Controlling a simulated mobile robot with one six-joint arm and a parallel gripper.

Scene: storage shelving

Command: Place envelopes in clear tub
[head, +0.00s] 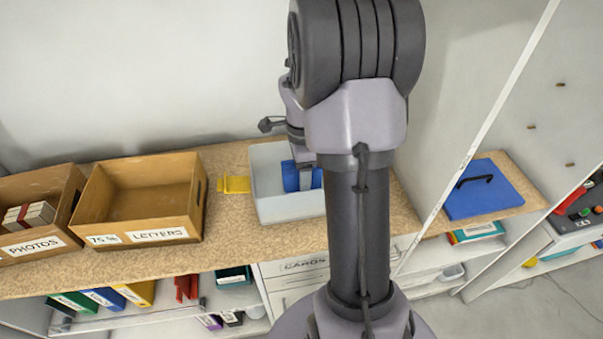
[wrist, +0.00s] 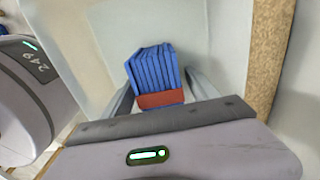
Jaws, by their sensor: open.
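The clear tub (head: 290,209) stands on the shelf in the middle of the head view, partly hidden by my arm. A bundle of blue envelopes (head: 290,176) with a reddish band is inside the tub. In the wrist view the bundle (wrist: 153,72) stands between the fingers, inside the pale tub walls (wrist: 230,45). My gripper (wrist: 160,82) is open, reaching down into the tub with one finger on each side of the bundle. Whether the fingers touch it, and whether the bundle rests on the tub floor, I cannot tell.
An empty LETTERS box (head: 138,236) stands left of the tub. The PHOTOS box (head: 40,245) holds a pale bundle further left. A yellow item (head: 236,184) lies between box and tub. A blue lid or clipboard (head: 484,189) lies beyond the upright divider at right.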

